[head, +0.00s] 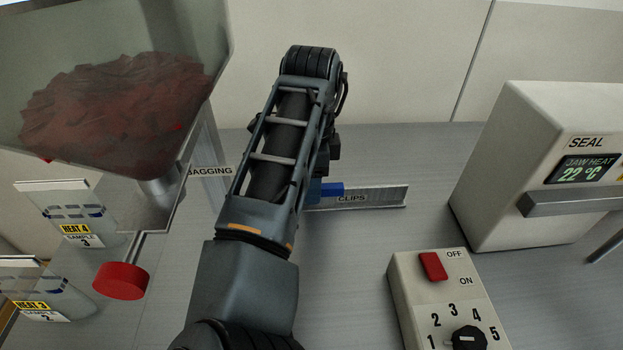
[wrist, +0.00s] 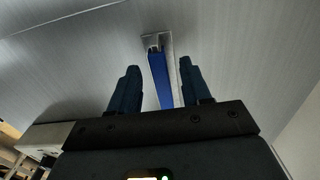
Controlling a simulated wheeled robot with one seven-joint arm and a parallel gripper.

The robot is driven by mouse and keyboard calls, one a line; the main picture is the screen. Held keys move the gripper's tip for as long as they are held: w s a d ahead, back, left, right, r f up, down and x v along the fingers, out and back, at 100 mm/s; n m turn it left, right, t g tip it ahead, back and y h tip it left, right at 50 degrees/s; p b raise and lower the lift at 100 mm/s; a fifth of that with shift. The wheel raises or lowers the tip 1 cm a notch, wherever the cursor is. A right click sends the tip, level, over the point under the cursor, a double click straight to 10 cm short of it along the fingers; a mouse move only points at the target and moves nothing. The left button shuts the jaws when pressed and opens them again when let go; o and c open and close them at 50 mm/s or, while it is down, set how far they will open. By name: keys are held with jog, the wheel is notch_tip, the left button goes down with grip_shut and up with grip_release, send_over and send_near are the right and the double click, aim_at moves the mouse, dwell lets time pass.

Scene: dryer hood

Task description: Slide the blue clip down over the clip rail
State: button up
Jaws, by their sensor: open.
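The blue clip (head: 331,189) shows at the left end of the clip rail, partly hidden by my arm in the head view. The clip rail (head: 390,196) is a grey metal strip with a CLIPS label, lying on the bench. In the wrist view the blue clip (wrist: 160,78) is a long bar in line with the rail (wrist: 157,41). My gripper (wrist: 159,66) is open, with one dark finger on each side of the clip and a visible gap to each. I cannot tell how far the clip is seated on the rail.
A white sealing machine (head: 530,165) stands at the right. A control box (head: 445,295) with a red switch and dial is in front of it. A hopper (head: 115,90) of dark red material and labelled sample bags (head: 62,222) are at the left. Bench right of the rail's front is clear.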

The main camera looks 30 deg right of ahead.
jog(key=shift+r, duration=0.1)
notch_tip(320, 180, up, 7)
jog(key=shift+r+b, duration=0.2)
jog(key=shift+b, duration=0.15)
jog(key=shift+r, duration=0.1)
